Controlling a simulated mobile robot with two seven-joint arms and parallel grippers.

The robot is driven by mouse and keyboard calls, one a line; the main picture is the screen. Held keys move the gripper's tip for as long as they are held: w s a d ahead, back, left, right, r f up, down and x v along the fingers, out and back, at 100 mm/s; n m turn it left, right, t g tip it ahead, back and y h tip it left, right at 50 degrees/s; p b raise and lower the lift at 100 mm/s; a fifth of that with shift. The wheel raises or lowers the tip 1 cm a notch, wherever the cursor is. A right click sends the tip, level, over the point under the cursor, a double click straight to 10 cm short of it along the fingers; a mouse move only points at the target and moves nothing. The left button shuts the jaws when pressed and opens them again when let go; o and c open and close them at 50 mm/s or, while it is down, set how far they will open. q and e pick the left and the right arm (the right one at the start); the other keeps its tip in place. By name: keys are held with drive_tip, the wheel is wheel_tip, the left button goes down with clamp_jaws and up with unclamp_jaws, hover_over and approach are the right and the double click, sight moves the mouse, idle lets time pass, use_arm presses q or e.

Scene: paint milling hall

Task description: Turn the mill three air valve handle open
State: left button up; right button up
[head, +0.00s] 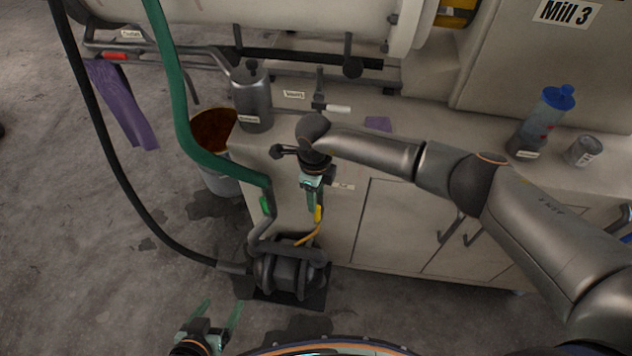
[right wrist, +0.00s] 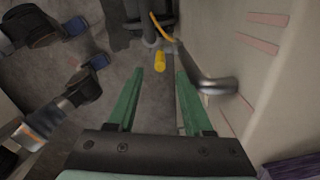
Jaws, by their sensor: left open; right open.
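My right gripper (head: 313,205) points down in front of the cabinet's left end; its fingers are open. A yellow grip (head: 318,214) shows beside its fingertips, with a yellow hose (head: 308,237) near it leading toward the pump. In the right wrist view the yellow grip (right wrist: 160,62) appears between and beyond the open fingers. A grey rounded lever or pipe (right wrist: 212,85) passes by the right finger. I cannot tell for certain which part is the air valve handle, as labels are too small to read. My left gripper (head: 222,305) is open and empty, low over the floor.
A dark pump (head: 289,273) stands on the floor with a green hose (head: 172,85) and a black hose (head: 100,150). A bucket (head: 221,180), a grey canister (head: 252,100) and a lever with a white grip (head: 337,109) are near. A bottle (head: 540,118) stands on the right.

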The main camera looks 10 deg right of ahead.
drive_tip(key=shift+r, duration=2.2)
drive_tip(key=shift+a, duration=0.1)
